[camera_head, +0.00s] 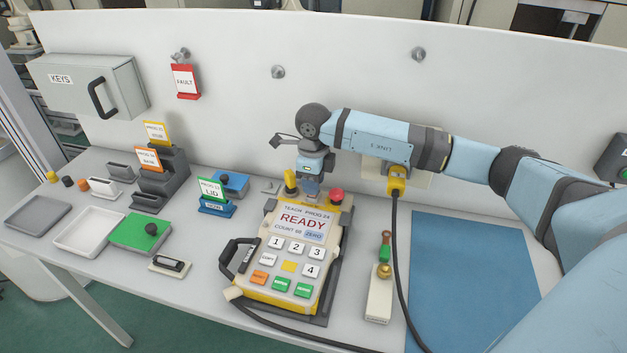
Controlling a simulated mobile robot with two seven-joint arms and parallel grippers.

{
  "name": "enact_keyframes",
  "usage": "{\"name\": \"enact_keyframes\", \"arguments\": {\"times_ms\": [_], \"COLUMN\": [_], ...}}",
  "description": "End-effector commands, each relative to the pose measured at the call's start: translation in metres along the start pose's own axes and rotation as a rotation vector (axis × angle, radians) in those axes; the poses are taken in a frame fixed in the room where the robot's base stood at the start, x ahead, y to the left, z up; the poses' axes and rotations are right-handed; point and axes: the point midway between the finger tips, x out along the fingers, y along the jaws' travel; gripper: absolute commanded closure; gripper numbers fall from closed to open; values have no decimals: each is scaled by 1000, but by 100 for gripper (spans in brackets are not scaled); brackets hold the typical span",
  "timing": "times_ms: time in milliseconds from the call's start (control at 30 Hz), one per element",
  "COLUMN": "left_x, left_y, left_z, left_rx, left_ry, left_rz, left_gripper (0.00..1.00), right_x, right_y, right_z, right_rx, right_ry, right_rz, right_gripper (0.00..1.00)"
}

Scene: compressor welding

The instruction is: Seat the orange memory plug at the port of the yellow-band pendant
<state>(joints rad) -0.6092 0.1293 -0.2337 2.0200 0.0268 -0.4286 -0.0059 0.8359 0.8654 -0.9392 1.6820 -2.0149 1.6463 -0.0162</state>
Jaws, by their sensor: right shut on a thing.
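The yellow-band pendant (303,222) lies on the bench, a cream box with a yellow lower edge, a screen reading READY, number keys and a black side handle. My right gripper (311,188) points down at the pendant's top edge, between a yellow knob (291,183) and a red button (337,196). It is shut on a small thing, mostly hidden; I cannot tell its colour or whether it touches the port. The port is hidden too. A small orange plug-like piece (83,185) stands at the far left of the bench. My left gripper is out of view.
A black cable (397,270) hangs from a yellow wall connector (397,180). The blue mat (470,285) at right is clear.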

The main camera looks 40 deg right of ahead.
Motion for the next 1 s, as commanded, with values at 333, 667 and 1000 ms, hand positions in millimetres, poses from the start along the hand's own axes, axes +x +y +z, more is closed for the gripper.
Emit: {"name": "enact_keyframes", "arguments": {"times_ms": [333, 667, 1000], "left_x": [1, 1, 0], "left_y": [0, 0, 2], "left_z": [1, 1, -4], "left_rx": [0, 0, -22], "left_ry": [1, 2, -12], "left_rz": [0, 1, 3], "left_gripper": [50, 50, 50], "right_x": [0, 1, -1], "right_y": [0, 0, 0], "right_z": [0, 0, 0], "right_rx": [0, 0, 0], "right_ry": [-2, -1, -2], "right_rz": [-1, -1, -1], "right_gripper": [100, 37, 37]}}
